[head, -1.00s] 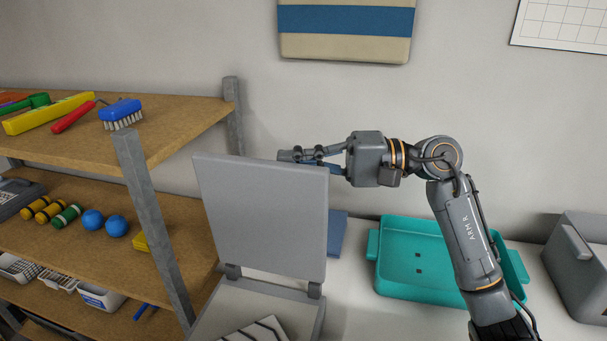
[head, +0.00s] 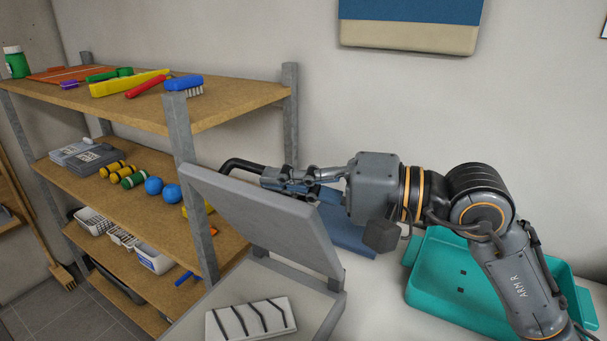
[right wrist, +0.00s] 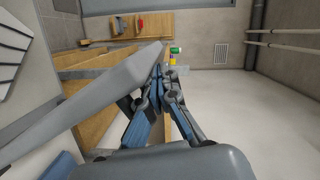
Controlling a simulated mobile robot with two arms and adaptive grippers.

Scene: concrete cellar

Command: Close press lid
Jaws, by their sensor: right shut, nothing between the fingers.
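The press has a grey lid (head: 262,218), tilted partway over its grey base (head: 235,287). A white pad with dark slanted stripes (head: 250,318) lies in the base. A black bent handle (head: 240,165) shows behind the lid's upper edge. My right gripper (head: 275,178) is shut and empty, behind the lid near its upper edge; the lid hides part of its lower side. In the right wrist view the shut fingers (right wrist: 157,90) are beside the lid (right wrist: 90,105); I cannot tell whether they touch it. My left gripper is not in view.
A wooden shelf unit (head: 240,108) with brushes, dumbbells, blue balls and baskets stands left of the press. A teal tray (head: 455,275) lies to the right, under my right arm. A blue object (head: 345,228) is behind the lid. The wall is close behind.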

